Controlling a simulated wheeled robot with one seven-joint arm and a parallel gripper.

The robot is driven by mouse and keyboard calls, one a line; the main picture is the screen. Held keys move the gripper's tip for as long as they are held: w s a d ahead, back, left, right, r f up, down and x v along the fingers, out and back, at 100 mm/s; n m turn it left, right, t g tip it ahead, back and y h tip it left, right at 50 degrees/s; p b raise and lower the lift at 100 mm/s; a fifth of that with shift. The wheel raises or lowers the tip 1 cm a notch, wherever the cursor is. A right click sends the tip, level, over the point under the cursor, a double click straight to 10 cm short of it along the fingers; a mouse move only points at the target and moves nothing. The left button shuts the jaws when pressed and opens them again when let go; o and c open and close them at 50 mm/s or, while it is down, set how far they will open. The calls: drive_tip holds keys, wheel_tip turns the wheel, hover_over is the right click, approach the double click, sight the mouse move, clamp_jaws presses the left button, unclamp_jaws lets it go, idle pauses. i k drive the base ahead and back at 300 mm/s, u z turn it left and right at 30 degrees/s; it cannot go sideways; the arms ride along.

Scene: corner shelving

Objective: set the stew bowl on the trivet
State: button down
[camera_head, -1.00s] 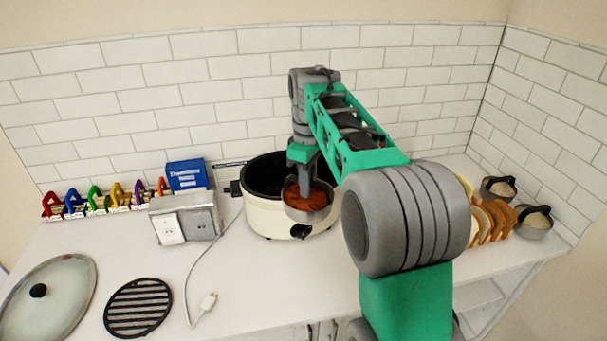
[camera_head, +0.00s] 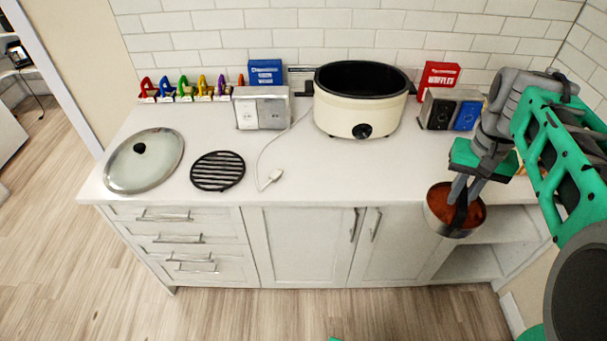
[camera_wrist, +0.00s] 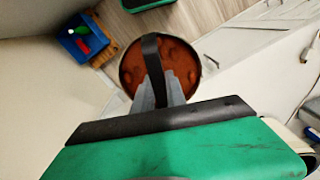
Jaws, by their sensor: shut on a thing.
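The stew bowl (camera_head: 441,222) is a metal bowl of reddish-brown stew with a dark handle arching over it. My gripper (camera_head: 463,192) is shut on that handle and holds the bowl in the air by the counter's front edge at the right. In the wrist view the bowl (camera_wrist: 183,70) hangs below my gripper (camera_wrist: 158,92), with the dark strap between the fingers. The trivet (camera_head: 217,171) is a round black slatted rack lying flat on the counter at left, with nothing on it. The bowl is well to the right of it.
A glass lid (camera_head: 160,172) lies left of the trivet. A cable plug (camera_head: 272,177) lies just right of it. The cream slow cooker (camera_head: 350,118) stands open at the back, beside a toaster (camera_head: 262,110). The counter's front middle (camera_head: 340,180) is clear.

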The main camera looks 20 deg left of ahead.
sight(216, 169)
drive_tip(key=z, duration=0.3)
drive_tip(key=k, duration=0.35)
drive_tip(key=u, duration=1.6)
drive_tip(key=i, duration=1.1)
drive_tip(key=u, duration=1.55)
drive_tip(key=i, duration=0.45)
drive_tip(key=u, duration=0.5)
